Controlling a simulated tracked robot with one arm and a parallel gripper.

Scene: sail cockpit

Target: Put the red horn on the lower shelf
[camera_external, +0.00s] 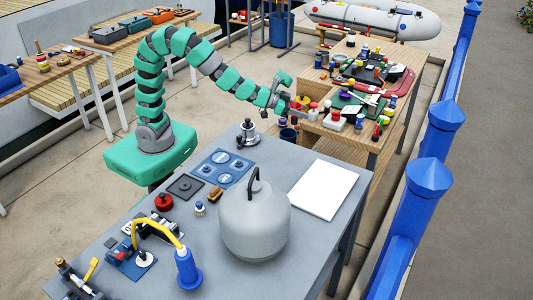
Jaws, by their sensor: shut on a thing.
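My gripper (291,99) is at the end of the outstretched green arm, over the near left corner of the wooden table (349,141). It is shut on a small red thing (302,102), which looks like the red horn. Its shape is too small to make out, and the jaws partly cover it. The lower shelf (382,153) is a wooden board under the wooden table's top. Much of it is hidden by the table top and the grey bench.
The wooden table top is crowded with jars, a red-topped white item (335,120) and trays. The grey bench (330,225) in front carries a large grey tank (254,222) and a white board (324,189). A blue-posted railing (428,180) runs along the right.

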